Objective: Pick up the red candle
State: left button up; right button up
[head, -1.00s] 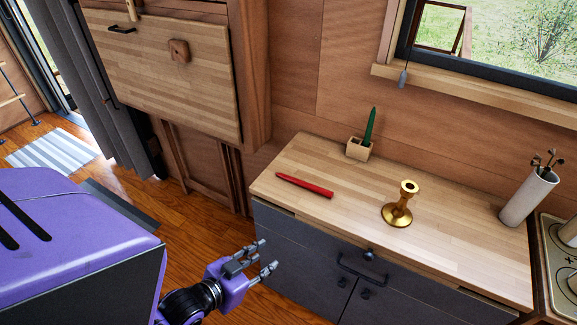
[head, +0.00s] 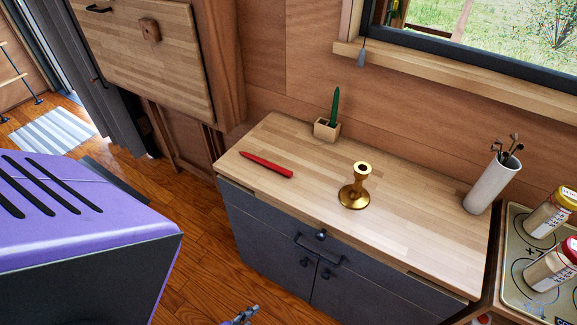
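The red candle (head: 266,165) lies on its side on the wooden countertop (head: 300,213), near its left end. A brass candle holder (head: 354,193) stands upright and empty to the right of it. A green candle (head: 335,105) stands in a small wooden block holder (head: 327,130) at the back of the counter. Only a small tip of my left gripper (head: 245,315) shows at the bottom edge, in front of the cabinet and well away from the red candle. Whether it is open or shut is hidden. My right gripper is out of view.
A white utensil pot (head: 491,184) stands at the counter's right end. Two jars (head: 549,211) (head: 553,263) stand on the stove (head: 519,244) beside it. The dark cabinet front (head: 265,243) has handles. The counter around the red candle is clear.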

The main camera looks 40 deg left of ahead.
aim_at(287, 173)
jog(key=i+l+u, duration=0.1)
jog(key=l+u, duration=0.65)
jog(key=i+j+u, duration=0.15)
jog(key=u, duration=0.3)
jog(key=i+u, duration=0.4)
